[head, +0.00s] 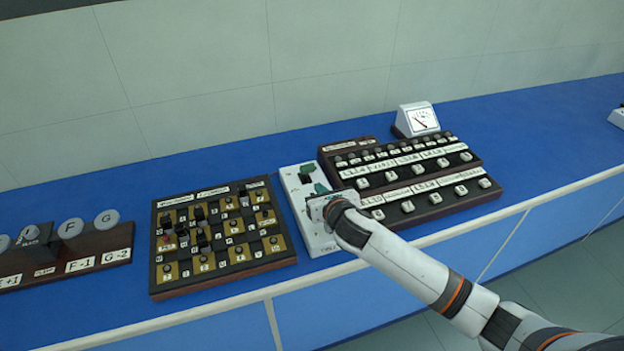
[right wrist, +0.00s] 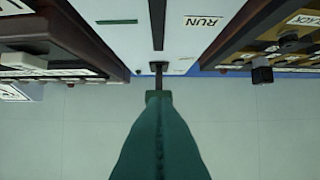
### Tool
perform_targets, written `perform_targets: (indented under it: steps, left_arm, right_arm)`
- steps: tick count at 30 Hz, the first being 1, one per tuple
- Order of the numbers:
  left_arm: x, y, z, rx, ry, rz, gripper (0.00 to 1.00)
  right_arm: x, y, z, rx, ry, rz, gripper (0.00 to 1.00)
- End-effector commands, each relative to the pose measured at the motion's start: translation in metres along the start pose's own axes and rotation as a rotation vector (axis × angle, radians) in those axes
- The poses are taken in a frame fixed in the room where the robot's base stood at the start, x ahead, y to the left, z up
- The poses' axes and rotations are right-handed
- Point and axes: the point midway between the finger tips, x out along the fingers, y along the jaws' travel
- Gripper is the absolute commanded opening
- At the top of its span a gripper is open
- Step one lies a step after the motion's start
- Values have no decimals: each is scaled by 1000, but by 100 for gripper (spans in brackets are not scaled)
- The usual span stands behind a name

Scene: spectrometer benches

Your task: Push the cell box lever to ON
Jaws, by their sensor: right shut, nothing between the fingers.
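The cell box (head: 317,240) appears to be the narrow white box between two dark panels in the head view. A small black part (head: 305,178), which may be its lever, shows near its upper end. My right gripper (head: 320,190) is over the box, with its green fingers shut and empty, and the wrist partly hides the box. In the right wrist view the shut green fingers (right wrist: 158,97) point at a dark stem (right wrist: 158,72) on the white box (right wrist: 120,35). Contact between them cannot be told. A RUN label (right wrist: 201,21) is beside the slot. My left gripper is out of view.
A black and gold panel (head: 222,240) with several knobs stands close left of the box. A stepped dark panel (head: 410,178) with rows of switches stands close right. A white meter (head: 418,119) is behind it. Blue bench top (head: 550,125) is clear at the right.

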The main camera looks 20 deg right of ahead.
Motion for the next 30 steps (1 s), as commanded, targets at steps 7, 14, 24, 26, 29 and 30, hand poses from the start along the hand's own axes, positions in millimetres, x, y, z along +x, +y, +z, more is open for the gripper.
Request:
perform_targets:
  steps: [7,14,24,26,29,30]
  left_arm:
    - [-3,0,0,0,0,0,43]
    - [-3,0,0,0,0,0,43]
    - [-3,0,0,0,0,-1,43]
    - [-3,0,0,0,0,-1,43]
    - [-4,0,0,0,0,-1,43]
    - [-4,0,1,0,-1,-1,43]
  right_arm:
    - [42,0,-1,4,0,1,0]
    - [64,0,-1,2,0,0,0]
    - [68,0,0,1,0,0,0]
    - [68,0,0,1,0,0,0]
    - [68,0,0,1,0,0,0]
    - [68,0,-1,1,0,0,0]
